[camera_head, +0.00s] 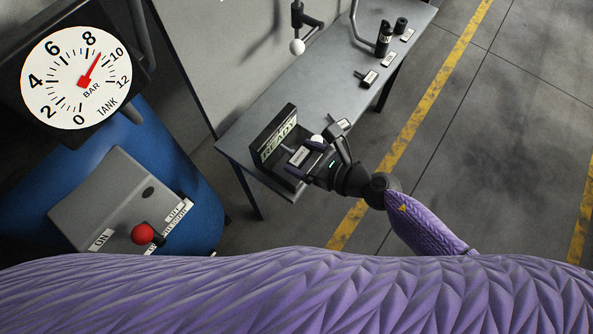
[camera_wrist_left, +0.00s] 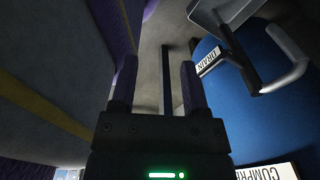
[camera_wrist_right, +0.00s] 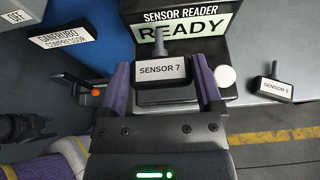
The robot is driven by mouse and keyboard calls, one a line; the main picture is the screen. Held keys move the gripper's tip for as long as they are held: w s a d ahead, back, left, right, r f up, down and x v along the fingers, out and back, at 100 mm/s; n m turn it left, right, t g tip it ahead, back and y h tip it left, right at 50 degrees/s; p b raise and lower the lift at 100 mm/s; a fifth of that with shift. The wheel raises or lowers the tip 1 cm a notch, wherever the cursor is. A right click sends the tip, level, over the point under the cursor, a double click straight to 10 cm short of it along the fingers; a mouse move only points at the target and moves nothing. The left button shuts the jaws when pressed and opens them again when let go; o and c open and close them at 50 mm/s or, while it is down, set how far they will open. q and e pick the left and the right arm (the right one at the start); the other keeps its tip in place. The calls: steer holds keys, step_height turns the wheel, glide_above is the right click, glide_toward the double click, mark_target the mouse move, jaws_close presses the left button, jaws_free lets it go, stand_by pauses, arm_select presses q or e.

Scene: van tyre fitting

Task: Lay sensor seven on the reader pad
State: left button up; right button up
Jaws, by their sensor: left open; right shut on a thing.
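Sensor seven (camera_wrist_right: 163,70), a dark block with a white "SENSOR 7" label and a grey stem, is between the fingers of my right gripper (camera_wrist_right: 160,88). In the head view my right gripper (camera_head: 306,159) is shut on it at the near end of the bench. The sensor reader (camera_head: 273,132), with an upright "READY" panel, stands right behind it. The dark reader pad (camera_wrist_right: 214,51) is at the panel's foot, partly hidden by sensor and fingers. I cannot tell whether the sensor touches it. My left gripper (camera_wrist_left: 158,85) is open and empty, low by the blue tank.
Sensor five (camera_wrist_right: 275,88) lies right of the reader, past a white round knob (camera_wrist_right: 225,76). More sensors (camera_head: 367,78) and dark cylinders (camera_head: 384,40) stand farther along the bench (camera_head: 300,88). The blue compressor tank (camera_head: 180,185) with a red-knobbed lever (camera_head: 142,233) is at left.

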mark_target(304, 168)
step_height(304, 168, down, 5)
steer(key=b, duration=0.3)
steer(key=shift+r, duration=0.25)
steer(key=shift+f, duration=0.15)
arm_select(q)
steer(key=f, duration=0.2)
steer(key=s+a+f, duration=0.1)
steer(key=shift+s+f, duration=0.1)
steer(key=shift+f, duration=0.2)
arm_select(e)
steer(key=o, duration=1)
arm_select(q)
steer(key=shift+r, duration=0.1)
